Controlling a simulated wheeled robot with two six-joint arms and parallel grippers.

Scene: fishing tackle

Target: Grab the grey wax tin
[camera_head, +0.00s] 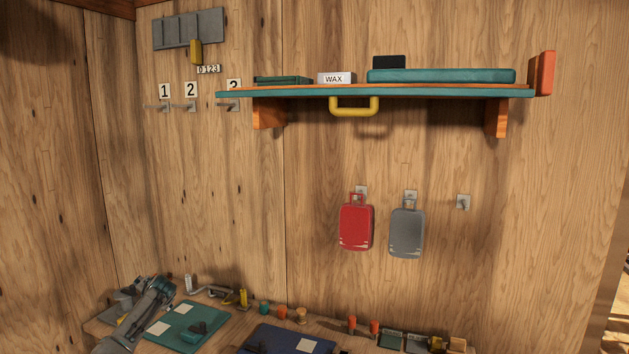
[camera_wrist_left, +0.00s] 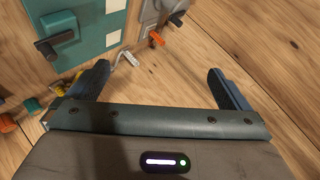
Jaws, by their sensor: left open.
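The wax tin (camera_head: 337,79) is a small grey box with a white front label reading WAX. It sits on the wall shelf (camera_head: 425,92), between a flat dark green box on its left and a long teal case on its right. My left gripper (camera_wrist_left: 160,85) is open and empty in the left wrist view, with its two fingers wide apart. It is low over the bench area, well below the shelf and away from the tin. The tin is not in the left wrist view. My right gripper is in neither view.
The teal case (camera_head: 440,76) and green box (camera_head: 283,80) flank the tin. A yellow handle (camera_head: 354,112) hangs under the shelf. Red (camera_head: 356,228) and grey (camera_head: 406,232) tags hang from hooks. A teal box (camera_head: 188,326) and small items crowd the bench.

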